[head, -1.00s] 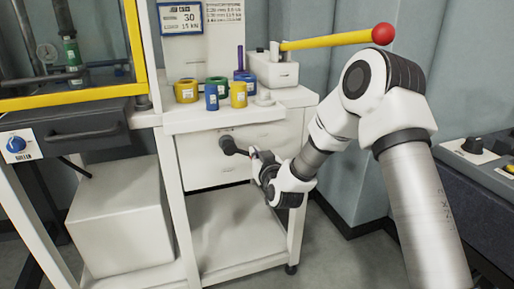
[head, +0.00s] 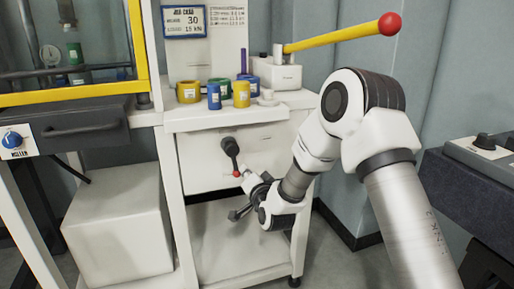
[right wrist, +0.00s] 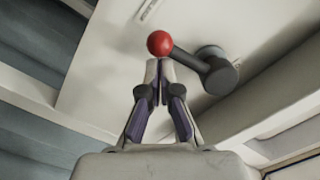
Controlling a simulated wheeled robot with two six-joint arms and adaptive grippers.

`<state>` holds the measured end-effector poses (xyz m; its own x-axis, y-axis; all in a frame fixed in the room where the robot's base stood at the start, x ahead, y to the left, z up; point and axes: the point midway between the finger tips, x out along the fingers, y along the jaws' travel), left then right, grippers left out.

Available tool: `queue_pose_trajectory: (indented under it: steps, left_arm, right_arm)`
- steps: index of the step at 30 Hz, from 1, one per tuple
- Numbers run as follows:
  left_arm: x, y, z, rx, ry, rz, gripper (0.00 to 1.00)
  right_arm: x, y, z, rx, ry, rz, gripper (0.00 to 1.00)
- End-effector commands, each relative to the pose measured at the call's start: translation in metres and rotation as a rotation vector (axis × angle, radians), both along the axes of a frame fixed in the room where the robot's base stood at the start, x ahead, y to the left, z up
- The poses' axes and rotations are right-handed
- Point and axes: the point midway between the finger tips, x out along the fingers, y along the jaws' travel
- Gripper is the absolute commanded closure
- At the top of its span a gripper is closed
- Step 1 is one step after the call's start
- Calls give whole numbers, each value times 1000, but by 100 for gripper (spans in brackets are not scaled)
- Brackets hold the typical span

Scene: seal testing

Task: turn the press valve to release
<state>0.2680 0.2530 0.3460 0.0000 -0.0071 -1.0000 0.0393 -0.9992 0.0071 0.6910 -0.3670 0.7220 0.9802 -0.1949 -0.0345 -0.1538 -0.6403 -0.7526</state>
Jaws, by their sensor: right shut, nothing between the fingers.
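The press valve (head: 230,147) is a dark round hub with a short dark lever on the pale cabinet front. A red ball (head: 237,174) tips the lever. In the head view the lever points downward, slightly right. In the right wrist view the hub (right wrist: 220,74) is right of the red ball (right wrist: 160,43). My right gripper (head: 243,177) is at the ball, and its fingers are together with nothing between them. In the right wrist view the fingertips (right wrist: 159,63) are right by the ball; I cannot tell whether they touch. My left gripper is not in view.
Several coloured rings and cylinders (head: 241,94) stand on the cabinet top above the valve. A white block with a yellow red-tipped handle (head: 335,37) is at the back right. A yellow-framed press (head: 70,97) stands left, a control console (head: 477,150) right. The lower shelf (head: 215,255) is empty.

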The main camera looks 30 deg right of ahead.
Motion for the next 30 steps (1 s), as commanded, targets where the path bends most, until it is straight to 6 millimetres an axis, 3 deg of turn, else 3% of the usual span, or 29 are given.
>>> queue_pose_trajectory:
  steps: [30]
  left_arm:
    - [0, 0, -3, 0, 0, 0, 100]
  right_arm:
    - [3, 8, -3, 43, -9, 1, 100]
